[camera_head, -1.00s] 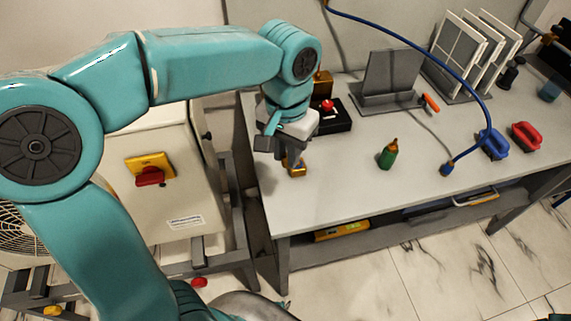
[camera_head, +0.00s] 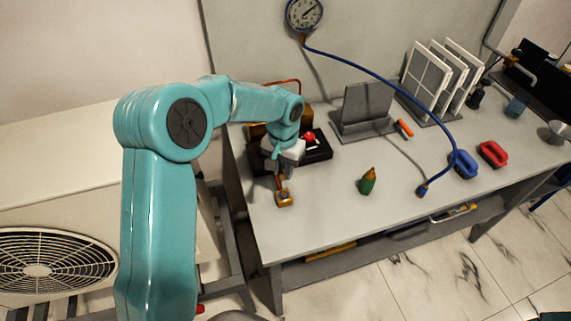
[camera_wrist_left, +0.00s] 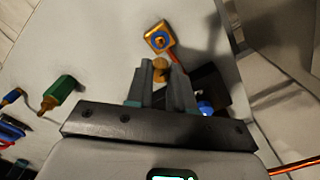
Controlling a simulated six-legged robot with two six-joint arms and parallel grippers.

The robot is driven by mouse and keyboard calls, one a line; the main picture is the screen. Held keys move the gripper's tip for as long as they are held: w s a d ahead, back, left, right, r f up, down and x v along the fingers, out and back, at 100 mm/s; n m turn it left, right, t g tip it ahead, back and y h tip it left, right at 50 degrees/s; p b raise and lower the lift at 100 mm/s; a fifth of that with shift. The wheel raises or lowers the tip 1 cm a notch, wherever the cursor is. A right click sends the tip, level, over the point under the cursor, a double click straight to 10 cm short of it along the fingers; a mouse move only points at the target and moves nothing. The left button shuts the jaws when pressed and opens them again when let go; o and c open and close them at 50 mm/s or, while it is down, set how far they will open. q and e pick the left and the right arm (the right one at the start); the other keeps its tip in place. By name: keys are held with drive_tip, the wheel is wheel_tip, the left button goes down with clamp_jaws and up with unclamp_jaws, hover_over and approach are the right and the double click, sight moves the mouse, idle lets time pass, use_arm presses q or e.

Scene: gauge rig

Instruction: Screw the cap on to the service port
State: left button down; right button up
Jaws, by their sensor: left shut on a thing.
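My left gripper (camera_head: 280,176) is over the left end of the bench, pointing down. In the left wrist view its fingers (camera_wrist_left: 160,78) are shut on a small brass-coloured cap (camera_wrist_left: 160,65). A square gold block (camera_head: 284,200) sits on the bench just beyond the fingertips. The cap appears off to one side of the fitting. I cannot tell the height gap between them. My right gripper is out of view.
A black tray with a red button (camera_head: 309,137) lies behind the gripper. A blue hose (camera_head: 400,91) runs from the wall gauge (camera_head: 304,14) to the bench. The bench front between block and bottle is clear.

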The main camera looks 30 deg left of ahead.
use_arm(q)
drive_tip(key=shift+s, duration=0.1)
drive_tip(key=shift+f+b, duration=2.2)
drive_tip(key=shift+f, duration=0.4)
drive_tip(key=shift+r, duration=0.1)
drive_tip(key=shift+f+b, duration=1.05)
drive_tip(key=shift+f, duration=0.2)
drive_tip(key=shift+f, duration=0.1)
